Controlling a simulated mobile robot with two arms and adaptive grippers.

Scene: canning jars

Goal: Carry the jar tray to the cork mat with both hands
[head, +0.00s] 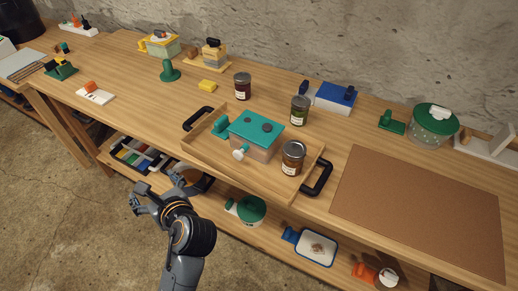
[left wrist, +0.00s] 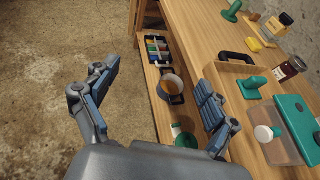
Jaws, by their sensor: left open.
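The jar tray (head: 232,172) is a shallow wooden tray on the bench, with a black handle at its left end (head: 198,118) and another at its right end (head: 317,178). It holds a teal-lidded box (head: 257,135) and a dark-lidded jar (head: 293,158). The brown cork mat (head: 420,205) lies bare on the bench, right of the tray. My left gripper (head: 160,188) is open and empty in front of the bench, apart from the tray. In the left wrist view, its spread fingers (left wrist: 158,82) have the tray's left handle (left wrist: 237,57) beyond them to the right. My right gripper is out of view.
Two jars (head: 242,87) (head: 300,110) stand behind the tray. A blue-topped box (head: 334,97) and a green-lidded bowl (head: 433,123) stand farther back. A lower shelf holds an organizer (head: 138,157) and a green-lidded container (head: 248,209). The bench's front edge lies close to the tray.

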